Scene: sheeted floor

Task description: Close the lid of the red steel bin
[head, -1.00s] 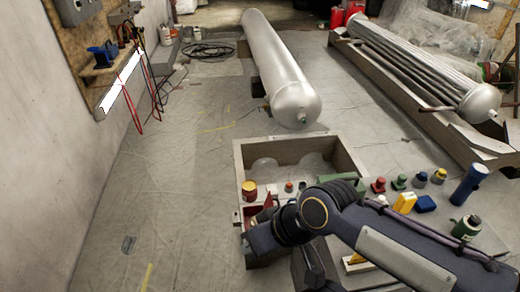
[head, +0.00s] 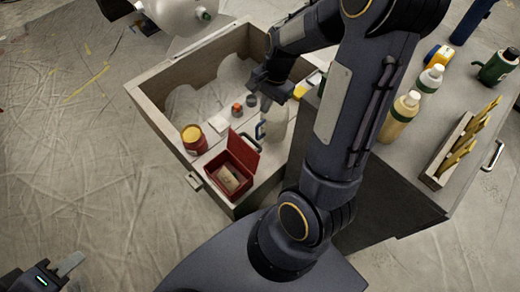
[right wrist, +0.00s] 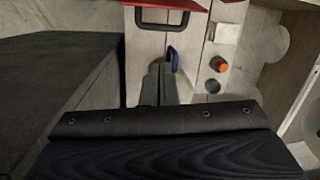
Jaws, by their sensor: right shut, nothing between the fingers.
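The small red steel bin (head: 226,180) stands at the near end of the wooden crate in the head view, with a light brown item inside. Its red lid (head: 245,152) is open and stands up on the right side. In the right wrist view, a red edge with a dark frame, seemingly the lid (right wrist: 180,5), shows at the top. My right gripper (head: 266,90) is over the crate, beyond the lid and apart from it. In the right wrist view its fingers (right wrist: 160,82) are shut and empty. My left gripper (head: 68,264) is at the lower left, partly cut off, far from the bin.
A red and yellow can (head: 194,138) stands left of the bin. A pale object with a blue handle (head: 262,129) is right of the lid. The wooden crate (head: 150,108) surrounds them. A bench (head: 400,180) with bottles stands at right.

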